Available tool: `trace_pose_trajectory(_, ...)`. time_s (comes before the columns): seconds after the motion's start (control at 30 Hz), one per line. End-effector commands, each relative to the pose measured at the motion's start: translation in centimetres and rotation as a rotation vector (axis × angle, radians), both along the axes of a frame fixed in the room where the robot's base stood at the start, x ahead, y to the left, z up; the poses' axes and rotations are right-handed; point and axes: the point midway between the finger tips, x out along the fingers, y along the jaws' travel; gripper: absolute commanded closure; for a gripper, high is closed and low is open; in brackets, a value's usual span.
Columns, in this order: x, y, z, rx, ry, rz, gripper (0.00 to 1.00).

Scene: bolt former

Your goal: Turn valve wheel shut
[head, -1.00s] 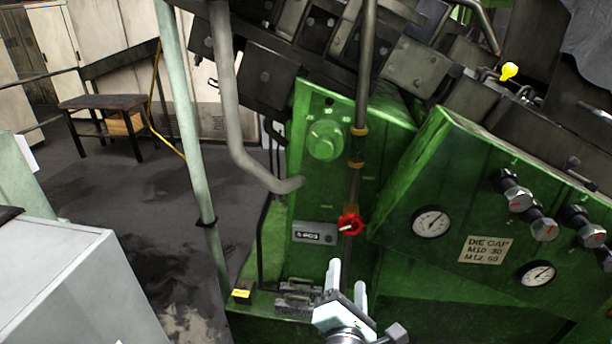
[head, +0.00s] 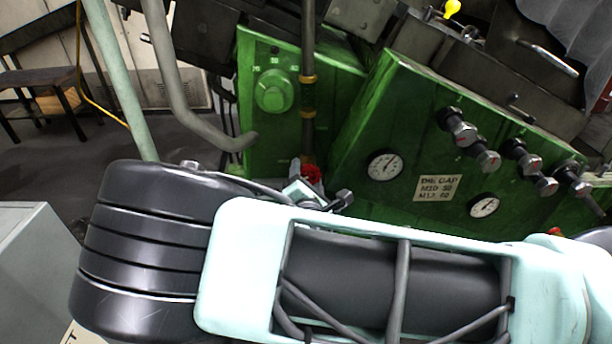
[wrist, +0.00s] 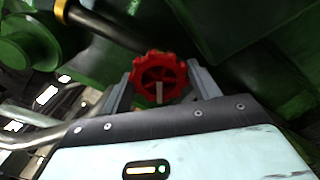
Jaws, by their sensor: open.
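The red valve wheel (wrist: 160,78) is between the two fingers of my gripper (wrist: 158,88) in the wrist view. One finger is on each side of its rim; I cannot tell whether they touch it. My gripper is open. In the head view the wheel (head: 311,173) shows only in part, low on the brown vertical pipe (head: 308,100). My gripper (head: 303,175) is mostly hidden there behind my own arm.
The green machine panel (head: 400,130) has a round green knob (head: 274,92), a pressure gauge (head: 385,165) and several protruding dark knobs (head: 462,130) to the right. A bent grey pipe (head: 190,100) stands left of the wheel. A grey cabinet (head: 40,260) is at lower left.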

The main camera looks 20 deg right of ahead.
Motion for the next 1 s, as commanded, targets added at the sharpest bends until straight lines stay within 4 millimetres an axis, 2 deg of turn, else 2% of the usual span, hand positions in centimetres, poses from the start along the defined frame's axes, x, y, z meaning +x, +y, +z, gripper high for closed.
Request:
trace_pose_trajectory(0.33,0.43,-0.13,0.01,0.0,0.001,0.001,0.39)
trace_pose_trajectory(0.37,0.43,-0.14,0.0,0.0,0.001,0.001,0.42)
trace_pose_trajectory(0.47,0.42,-0.14,0.0,0.0,0.001,0.001,0.7)
trace_pose_trajectory(0.5,0.41,-0.13,0.0,0.0,0.001,0.001,0.71)
trace_pose_trajectory(0.77,0.4,-0.13,-0.06,0.017,-0.004,0.0,0.71)
trace_pose_trajectory(1.0,0.41,-0.12,-0.2,0.115,-0.036,0.0,0.71)
